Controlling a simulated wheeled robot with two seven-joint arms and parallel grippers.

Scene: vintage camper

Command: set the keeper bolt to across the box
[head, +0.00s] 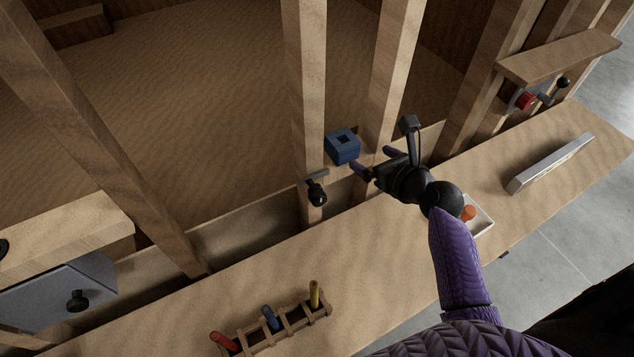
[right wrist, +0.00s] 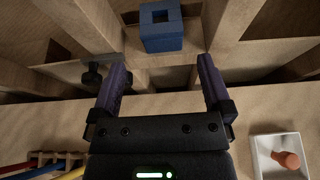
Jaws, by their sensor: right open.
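A blue box (head: 342,147) with a square hole in its top sits between two wooden uprights behind the bench; the right wrist view shows it ahead of the jaws (right wrist: 161,28). Just left of it, a grey bar with a black knob (head: 317,191) is mounted at the left upright; this looks like the keeper bolt, and it also shows in the right wrist view (right wrist: 92,77). The bar's exact extent is unclear. My right gripper (head: 374,160) is open and empty, close in front of the blue box and right of the knob. My left gripper is not in view.
A rack (head: 270,328) with several coloured handles stands on the bench at front left. A white tray (head: 484,222) with an orange peg lies beside my right arm. Wooden uprights flank the box.

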